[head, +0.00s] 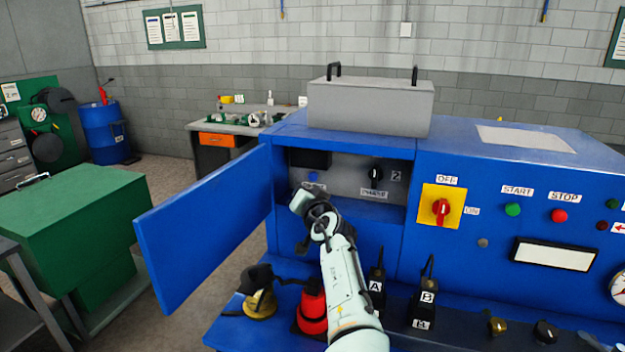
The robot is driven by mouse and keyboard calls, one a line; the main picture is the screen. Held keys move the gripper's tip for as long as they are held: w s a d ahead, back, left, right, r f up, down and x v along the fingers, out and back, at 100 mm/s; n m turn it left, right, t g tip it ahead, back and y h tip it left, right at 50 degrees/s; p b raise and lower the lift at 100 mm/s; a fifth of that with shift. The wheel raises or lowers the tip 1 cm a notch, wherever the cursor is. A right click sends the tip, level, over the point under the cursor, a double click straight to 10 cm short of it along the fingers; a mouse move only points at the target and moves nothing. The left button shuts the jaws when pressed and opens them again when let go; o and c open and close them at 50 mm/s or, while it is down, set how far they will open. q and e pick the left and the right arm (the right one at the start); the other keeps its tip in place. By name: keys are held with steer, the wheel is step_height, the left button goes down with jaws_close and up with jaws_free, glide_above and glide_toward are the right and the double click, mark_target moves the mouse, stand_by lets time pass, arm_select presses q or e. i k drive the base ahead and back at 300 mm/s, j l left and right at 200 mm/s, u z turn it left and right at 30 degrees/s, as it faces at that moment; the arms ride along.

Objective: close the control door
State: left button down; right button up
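The control door (205,225) is a flat blue panel on the left of the blue machine. It stands wide open, swung out to the left from the left edge of a recess (345,185). Inside the recess are a grey panel with a black knob (375,173), labels and a dark box. My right gripper (303,215) is in front of the recess opening, to the right of the door and apart from it. The gripper's fingers are dark and small, so their opening is unclear. My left gripper is out of view.
Below the recess, a ledge holds a red-based item (312,308), a yellow-based item (260,304) and black plugs A (376,288) and B (423,308). A yellow switch plate (441,206) is right of the recess. A green cabinet (75,220) stands left, across open floor.

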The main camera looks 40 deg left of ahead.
mark_target(182, 240)
steer(key=k+l, duration=0.15)
steer(key=l, duration=0.2)
steer(key=k+l, duration=0.2)
steer(key=l, duration=0.2)
steer(key=k+l, duration=0.15)
steer(key=l, duration=0.2)
steer(key=k+l, duration=0.2)
steer(key=l, duration=0.15)
steer(key=k+l, duration=0.15)
steer(key=l, duration=0.25)
